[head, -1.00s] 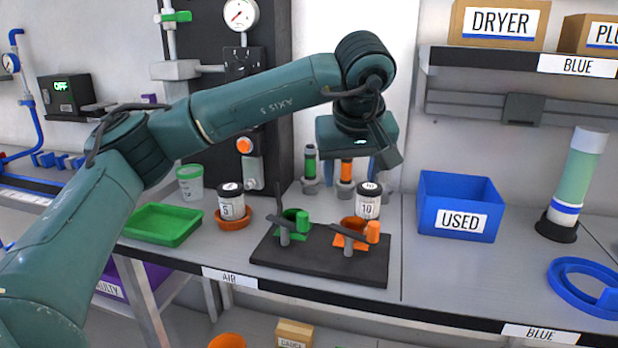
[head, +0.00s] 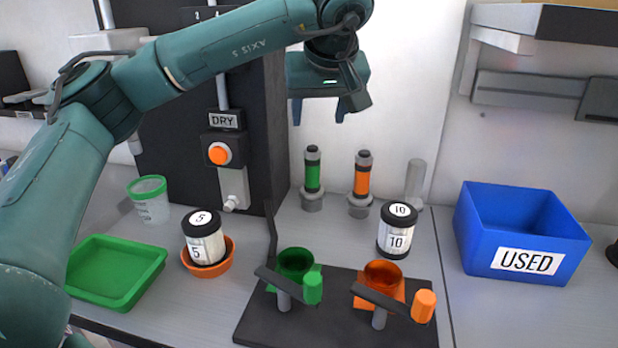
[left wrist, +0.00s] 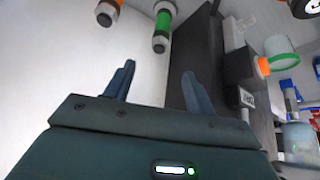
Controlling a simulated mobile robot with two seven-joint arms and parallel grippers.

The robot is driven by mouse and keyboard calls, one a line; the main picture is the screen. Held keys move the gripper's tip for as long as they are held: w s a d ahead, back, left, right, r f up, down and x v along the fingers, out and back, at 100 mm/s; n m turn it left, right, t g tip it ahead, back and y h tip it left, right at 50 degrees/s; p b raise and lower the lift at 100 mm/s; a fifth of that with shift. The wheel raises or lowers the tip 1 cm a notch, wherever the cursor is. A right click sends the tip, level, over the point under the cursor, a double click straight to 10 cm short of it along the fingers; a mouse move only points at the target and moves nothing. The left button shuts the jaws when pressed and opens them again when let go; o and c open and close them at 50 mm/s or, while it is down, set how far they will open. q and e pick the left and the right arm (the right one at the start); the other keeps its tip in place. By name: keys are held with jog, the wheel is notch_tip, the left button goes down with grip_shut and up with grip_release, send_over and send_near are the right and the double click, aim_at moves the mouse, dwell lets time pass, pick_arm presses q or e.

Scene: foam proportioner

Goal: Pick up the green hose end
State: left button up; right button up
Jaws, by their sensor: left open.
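The green hose end (head: 313,174) is a short upright cylinder with a green band and dark top, standing on a grey fitting at the back of the bench. It also shows at the top of the left wrist view (left wrist: 162,27). My left gripper (head: 321,112) is open and empty, its fingers pointing down above the hose ends in the head view. In the left wrist view the two blue-grey fingers (left wrist: 157,76) are spread apart with nothing between them. The green hose end is apart from them.
An orange hose end (head: 362,178) and a grey cylinder (head: 415,180) stand to its right. A dark panel (head: 274,130) rises close on the left. In front are a black-lidded jar (head: 396,240) and a black stand (head: 330,328). A blue USED bin (head: 515,225) sits right.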

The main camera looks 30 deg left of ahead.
aim_at(313, 149)
pick_arm(q)
jog(key=b+x, duration=0.1)
jog(key=x, duration=1.2)
jog(key=shift+s+d, duration=0.1)
jog(key=shift+d, duration=0.1)
jog(key=shift+c, duration=0.3)
grip_shut()
